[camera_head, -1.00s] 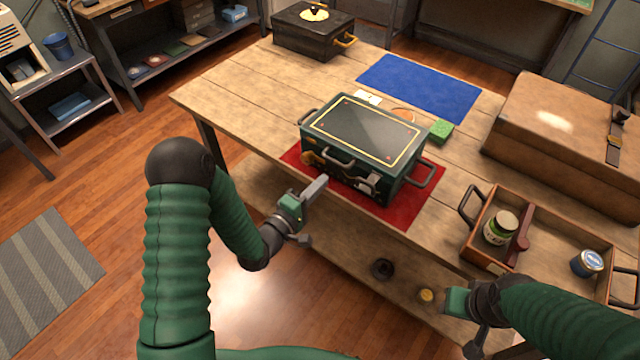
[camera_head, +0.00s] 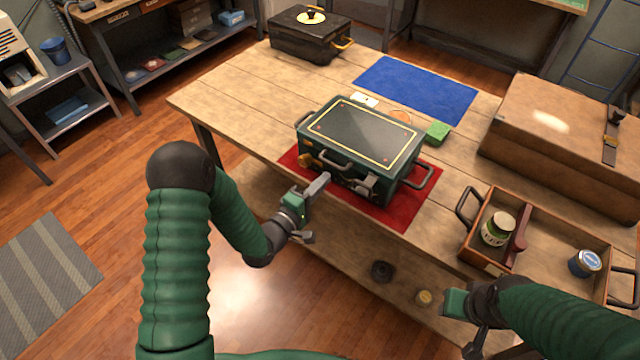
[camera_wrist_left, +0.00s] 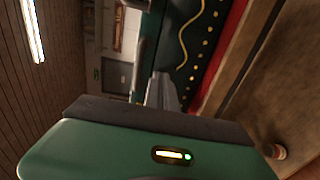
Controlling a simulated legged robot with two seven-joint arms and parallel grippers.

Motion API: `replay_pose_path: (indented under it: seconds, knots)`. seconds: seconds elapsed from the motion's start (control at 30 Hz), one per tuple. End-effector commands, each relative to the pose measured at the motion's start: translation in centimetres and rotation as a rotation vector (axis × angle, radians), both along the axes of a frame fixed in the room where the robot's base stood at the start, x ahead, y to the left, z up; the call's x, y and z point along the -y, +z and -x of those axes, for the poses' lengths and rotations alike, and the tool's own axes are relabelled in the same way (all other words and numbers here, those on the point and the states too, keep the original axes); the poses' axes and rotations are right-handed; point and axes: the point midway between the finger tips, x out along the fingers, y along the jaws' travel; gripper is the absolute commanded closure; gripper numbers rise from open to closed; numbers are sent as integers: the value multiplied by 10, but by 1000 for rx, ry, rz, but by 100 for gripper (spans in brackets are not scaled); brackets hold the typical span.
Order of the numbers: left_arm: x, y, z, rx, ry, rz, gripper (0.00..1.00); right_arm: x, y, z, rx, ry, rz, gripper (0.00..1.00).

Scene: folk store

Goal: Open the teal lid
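The teal case (camera_head: 400,178) stands on a red mat (camera_head: 405,215) at the table's front edge. Its teal lid (camera_head: 365,132), with a dark top panel and yellow border, is closed. The front has a gold fitting (camera_head: 304,160) at left, a dark handle in the middle and a grey latch (camera_head: 366,187) at right. My left gripper (camera_head: 313,212) is in front of the case, apart from it, fingers spread and empty. The left wrist view shows the case's teal, yellow-trimmed side (camera_wrist_left: 190,40). My right gripper (camera_head: 470,325) is at the lower right; its fingers are partly hidden.
A wooden tray (camera_head: 478,228) with a jar and a blue-lidded can is at right. A large brown case (camera_head: 560,150) lies behind it. A green sponge (camera_head: 438,132), a blue mat (camera_head: 415,88) and a black box (camera_head: 310,38) are farther back. The table's left is clear.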

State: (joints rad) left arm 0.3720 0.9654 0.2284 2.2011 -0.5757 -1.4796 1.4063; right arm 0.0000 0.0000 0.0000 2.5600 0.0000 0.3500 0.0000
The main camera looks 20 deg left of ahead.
Motion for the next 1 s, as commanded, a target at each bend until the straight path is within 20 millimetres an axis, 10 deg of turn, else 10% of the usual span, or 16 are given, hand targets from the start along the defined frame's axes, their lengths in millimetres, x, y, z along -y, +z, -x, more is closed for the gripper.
replay_pose_path:
  seconds: [1.0]
  knots:
    - [10, -1, -29, 0, 0, 1, 100, 0, -3, 0, 0, 0, 0, 64]
